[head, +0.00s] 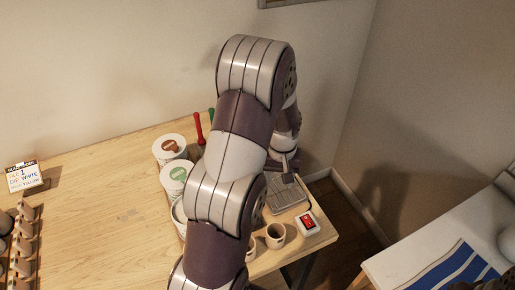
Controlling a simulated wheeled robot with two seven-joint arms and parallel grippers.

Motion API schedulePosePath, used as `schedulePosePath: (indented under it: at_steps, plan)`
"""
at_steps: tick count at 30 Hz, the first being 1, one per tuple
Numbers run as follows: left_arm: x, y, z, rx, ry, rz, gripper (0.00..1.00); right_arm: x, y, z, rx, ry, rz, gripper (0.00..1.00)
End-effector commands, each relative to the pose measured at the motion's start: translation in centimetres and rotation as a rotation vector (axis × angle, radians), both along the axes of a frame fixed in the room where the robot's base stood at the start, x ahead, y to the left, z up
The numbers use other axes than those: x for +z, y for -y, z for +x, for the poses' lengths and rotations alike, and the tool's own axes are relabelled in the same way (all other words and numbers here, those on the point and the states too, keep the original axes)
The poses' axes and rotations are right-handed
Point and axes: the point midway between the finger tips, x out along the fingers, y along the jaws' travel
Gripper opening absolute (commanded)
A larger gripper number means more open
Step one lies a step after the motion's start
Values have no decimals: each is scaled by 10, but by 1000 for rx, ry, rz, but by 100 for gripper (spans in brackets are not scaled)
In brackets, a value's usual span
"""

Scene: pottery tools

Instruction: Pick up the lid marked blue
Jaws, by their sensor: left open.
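I cannot make out a lid marked blue; my arm covers part of the table. One white tub with a brown-marked lid (169,146) stands behind another with a green-marked lid (176,174). A third white tub (177,214) is mostly hidden behind my arm, and its top's mark cannot be read. My left gripper (289,176) is open, beyond the arm's bend, over the far side of a grey tray (287,197). It is to the right of the tubs and apart from them. My right gripper is not in view.
Red and green handles (199,128) stand behind the tubs. A sign (24,177) and stacked brown pieces (26,240) are at left. The table's left-middle (100,215) is clear.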

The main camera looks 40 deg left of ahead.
Motion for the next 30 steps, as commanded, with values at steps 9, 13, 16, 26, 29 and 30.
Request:
schedulePosePath:
  at_steps: [9,13,16,26,29,30]
  plan:
    - [-9,-139,111,1408,10,9,53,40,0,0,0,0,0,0]
    - [14,-149,132,1847,36,-3,53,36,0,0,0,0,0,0]
    - [14,-146,127,2028,4,12,53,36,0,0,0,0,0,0]
    - [-48,-146,126,2097,2,14,53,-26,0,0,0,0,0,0]
    - [-62,-146,126,2096,2,13,53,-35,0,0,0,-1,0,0]
    - [-64,-146,126,2096,2,13,53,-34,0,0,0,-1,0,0]
